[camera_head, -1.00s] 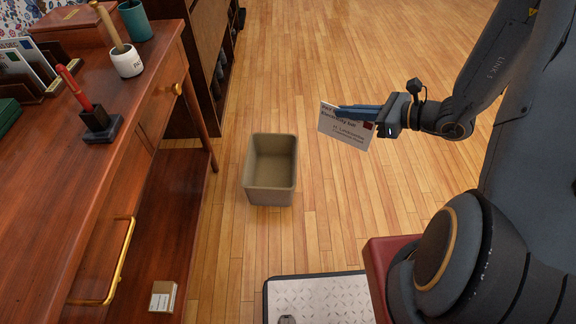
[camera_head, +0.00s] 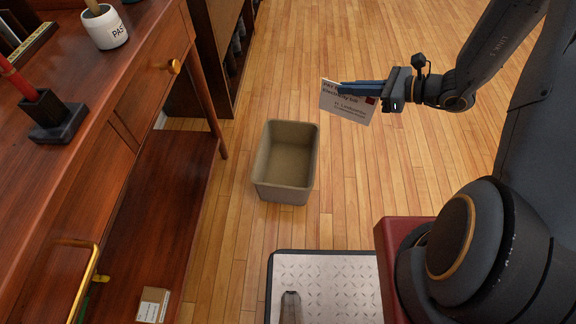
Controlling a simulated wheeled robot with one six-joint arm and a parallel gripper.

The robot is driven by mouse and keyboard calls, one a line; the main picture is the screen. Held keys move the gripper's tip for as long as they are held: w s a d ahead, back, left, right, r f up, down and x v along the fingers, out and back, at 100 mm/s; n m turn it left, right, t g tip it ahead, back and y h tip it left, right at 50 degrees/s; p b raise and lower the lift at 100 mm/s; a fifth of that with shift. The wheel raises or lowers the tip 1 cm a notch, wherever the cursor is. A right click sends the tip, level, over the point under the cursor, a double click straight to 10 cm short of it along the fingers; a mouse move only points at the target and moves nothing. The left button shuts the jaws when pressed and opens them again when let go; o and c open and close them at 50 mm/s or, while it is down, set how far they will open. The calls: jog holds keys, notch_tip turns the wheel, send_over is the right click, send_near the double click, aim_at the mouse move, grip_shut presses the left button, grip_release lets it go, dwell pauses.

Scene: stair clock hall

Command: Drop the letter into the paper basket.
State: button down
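The letter (camera_head: 345,107) is a white envelope with printed text, held at its upper edge in my gripper (camera_head: 352,89). My gripper's blue fingers are shut on it, and the letter hangs tilted below them. The paper basket (camera_head: 287,189) is an open beige bin standing on the wooden floor. Its inside looks empty. In the picture, my gripper and the letter are up and to the right of the basket, apart from it.
A wooden desk (camera_head: 150,90) with a lower shelf (camera_head: 165,215) stands to the left. A small box (camera_head: 152,305) lies on that shelf. A dark shelf unit (camera_head: 213,45) stands behind the desk. The floor (camera_head: 330,200) around the basket is clear.

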jog(key=w+a+f+n+g+b, duration=0.2)
jog(key=a+f+b, duration=0.3)
jog(key=f+b, duration=0.4)
jog(key=w+a+f+n+g+b, duration=0.2)
jog(key=a+f+b, duration=0.3)
jog(key=f, duration=0.9)
jog(key=w+a+f+n+g+y+b, duration=0.1)
jog(key=w+a+f+b, duration=0.3)
jog(key=f+b, duration=0.8)
jog(key=shift+w+a+n+g+b, duration=0.35)
jog(key=shift+a+g, duration=0.25)
jog(key=shift+g, duration=0.3)
jog(key=c, duration=1.9)
grip_release()
jog(key=shift+c, duration=0.2)
jog(key=p+v, duration=0.3)
jog(key=v, duration=0.4)
jog(key=shift+d, duration=0.4)
